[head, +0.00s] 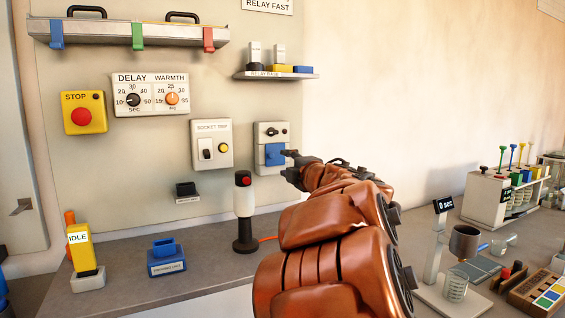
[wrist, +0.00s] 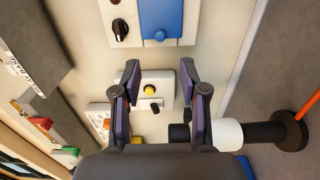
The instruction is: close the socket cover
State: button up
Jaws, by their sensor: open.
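The socket box (head: 259,134) is a pale wall unit with a black knob above a blue socket cover (head: 275,154). In the wrist view the blue cover (wrist: 160,15) is at the top centre, with a small round blue knob near its lower edge; the top of the frame cuts it off. It lies over the box face, but I cannot tell whether it is flush. My gripper (head: 288,163) is in front of the box's right side in the head view, partly hiding it. In the wrist view my gripper (wrist: 159,72) is open, with nothing between its fingers.
The socket trip panel (head: 223,135) is left of the socket box, and a black-and-white post with a red top (head: 244,205) stands below. A shelf (head: 275,76) juts out above. The wall to the right is bare.

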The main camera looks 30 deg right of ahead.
jog(key=shift+s+a, duration=0.15)
jog(key=shift+s, duration=1.25)
jog(key=shift+s, duration=0.1)
